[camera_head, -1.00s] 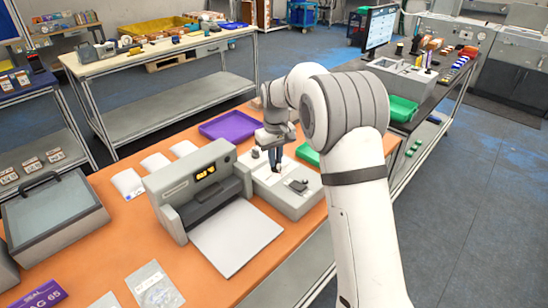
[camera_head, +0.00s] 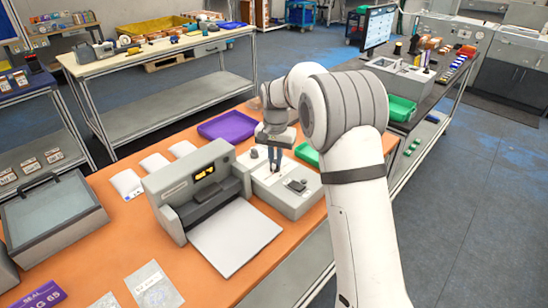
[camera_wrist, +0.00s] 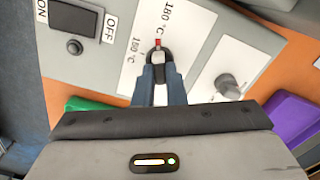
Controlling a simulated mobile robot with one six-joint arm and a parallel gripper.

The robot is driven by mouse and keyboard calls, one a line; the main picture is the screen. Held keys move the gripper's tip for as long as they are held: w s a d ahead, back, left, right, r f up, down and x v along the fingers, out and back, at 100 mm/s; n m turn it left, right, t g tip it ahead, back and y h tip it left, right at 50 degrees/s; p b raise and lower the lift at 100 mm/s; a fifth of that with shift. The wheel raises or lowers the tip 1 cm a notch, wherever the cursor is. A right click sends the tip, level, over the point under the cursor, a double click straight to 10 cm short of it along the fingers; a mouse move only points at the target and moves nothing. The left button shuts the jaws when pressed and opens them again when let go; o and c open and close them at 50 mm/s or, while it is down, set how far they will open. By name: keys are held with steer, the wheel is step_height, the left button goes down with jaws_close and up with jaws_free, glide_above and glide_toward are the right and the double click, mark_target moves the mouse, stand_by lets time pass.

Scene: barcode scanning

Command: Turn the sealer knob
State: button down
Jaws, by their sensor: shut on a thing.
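The sealer knob (camera_wrist: 158,53) is small and dark with a red-tipped pointer, on a white panel marked with 180 °C and another temperature label. My gripper (camera_wrist: 158,72) is shut on it, one blue-grey finger on each side. In the head view, my gripper (camera_head: 275,168) points down onto the white panel of the grey control box (camera_head: 308,204), and the fingers largely hide the knob.
A purple tray (camera_head: 228,126) and a green tray (camera_head: 307,154) lie behind. White pouches (camera_head: 126,184) lie left, and a white plate (camera_head: 235,237) extends in front of the sealer.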

mark_target(275, 161)
steer(key=shift+m, duration=0.6)
steer(key=c, duration=1.5)
jaws_free()
steer(key=shift+r+b, duration=0.3)
steer(key=shift+r, duration=3.6)
